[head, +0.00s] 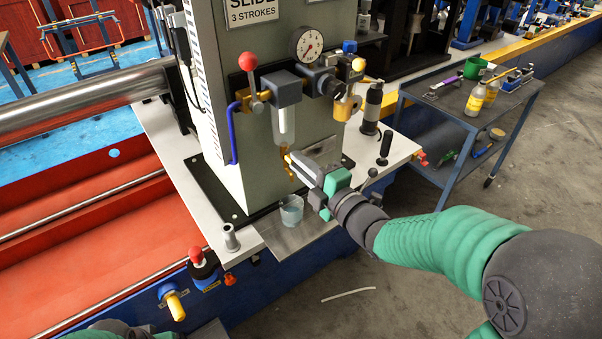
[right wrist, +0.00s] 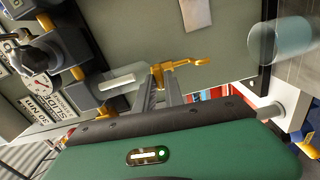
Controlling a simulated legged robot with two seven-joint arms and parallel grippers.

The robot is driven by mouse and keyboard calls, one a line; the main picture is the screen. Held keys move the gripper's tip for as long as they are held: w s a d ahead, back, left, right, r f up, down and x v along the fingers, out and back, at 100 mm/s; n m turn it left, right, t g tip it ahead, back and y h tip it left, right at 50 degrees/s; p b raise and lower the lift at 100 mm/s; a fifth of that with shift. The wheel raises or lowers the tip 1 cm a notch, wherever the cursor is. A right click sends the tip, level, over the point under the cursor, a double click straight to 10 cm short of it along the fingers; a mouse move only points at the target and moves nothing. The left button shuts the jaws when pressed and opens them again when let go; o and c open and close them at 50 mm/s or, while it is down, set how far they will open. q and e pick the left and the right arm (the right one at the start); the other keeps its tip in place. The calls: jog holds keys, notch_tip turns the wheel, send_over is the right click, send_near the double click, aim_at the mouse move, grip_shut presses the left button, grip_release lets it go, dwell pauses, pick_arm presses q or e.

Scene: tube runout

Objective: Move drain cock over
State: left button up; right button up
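The drain cock (head: 286,160) is a small brass fitting under the clear filter bowl (head: 284,126) on the grey-green column. The right wrist view shows its brass body (right wrist: 157,76) with a lever (right wrist: 190,62) pointing right in that picture. My right gripper (head: 289,159) reaches in from the right, its fingertips at the drain cock. In the right wrist view its two fingers (right wrist: 161,88) stand a little apart, with brass at their tips. Whether they press on it is unclear. Part of my left arm shows at the bottom left; its gripper is not visible.
A clear cup (head: 291,210) stands on a metal plate below the filter bowl. A pressure gauge (head: 306,43) and a red-knobbed lever (head: 248,62) sit above. A black bottle (head: 372,108) stands right of the column. A blue cart (head: 455,108) holds bottles and a green mug.

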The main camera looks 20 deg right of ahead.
jog(key=o, duration=0.4)
jog(key=shift+f, duration=0.25)
jog(key=shift+r, duration=0.1)
jog(key=v, duration=0.6)
jog(key=shift+r, duration=0.15)
